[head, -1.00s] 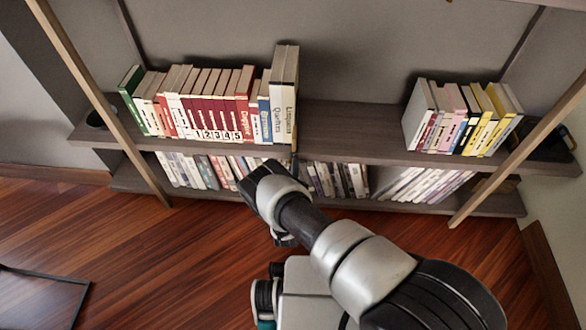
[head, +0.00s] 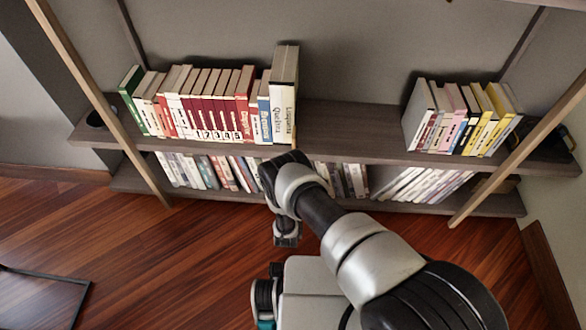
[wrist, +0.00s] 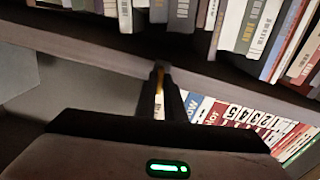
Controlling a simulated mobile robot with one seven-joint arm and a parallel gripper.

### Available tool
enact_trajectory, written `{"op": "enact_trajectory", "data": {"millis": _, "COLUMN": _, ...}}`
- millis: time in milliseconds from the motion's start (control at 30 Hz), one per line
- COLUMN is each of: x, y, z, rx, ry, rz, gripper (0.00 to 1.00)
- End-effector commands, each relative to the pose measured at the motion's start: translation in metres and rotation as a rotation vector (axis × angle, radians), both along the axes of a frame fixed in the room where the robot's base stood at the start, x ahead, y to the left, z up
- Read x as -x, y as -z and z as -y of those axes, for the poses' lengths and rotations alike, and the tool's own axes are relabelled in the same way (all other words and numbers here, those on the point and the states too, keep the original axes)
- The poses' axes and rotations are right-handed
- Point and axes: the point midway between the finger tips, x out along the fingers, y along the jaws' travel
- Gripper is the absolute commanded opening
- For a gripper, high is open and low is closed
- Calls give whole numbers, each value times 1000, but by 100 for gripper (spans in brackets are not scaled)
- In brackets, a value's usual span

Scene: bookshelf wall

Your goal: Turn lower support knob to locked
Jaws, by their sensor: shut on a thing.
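In the wrist view, the dark fingers of my gripper (wrist: 166,82) are close together at the edge of a dark shelf board. No locked or unlocked mark is readable. In the head view, my arm reaches to the front of the shelves below the left book row, and the fingertips cannot be made out there.
The upper shelf (head: 345,125) carries a left row of books (head: 215,105) and a right row (head: 462,120), with bare board between. More books (head: 425,184) fill the lower shelf. Slanted wooden posts (head: 520,150) stand at both sides.

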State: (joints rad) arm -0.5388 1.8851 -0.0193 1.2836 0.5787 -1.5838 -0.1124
Motion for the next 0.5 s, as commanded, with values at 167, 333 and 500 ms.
{"op": "enact_trajectory", "data": {"millis": 167, "x": -2, "y": 0, "z": 1, "rx": -88, "ry": 2, "rz": 2, "gripper": 0}}
{"op": "enact_trajectory", "data": {"millis": 333, "x": -2, "y": 0, "z": 0, "rx": -137, "ry": 1, "rz": 5, "gripper": 0}}
{"op": "enact_trajectory", "data": {"millis": 500, "x": -2, "y": 0, "z": 0, "rx": -156, "ry": 0, "rz": 5, "gripper": 0}}
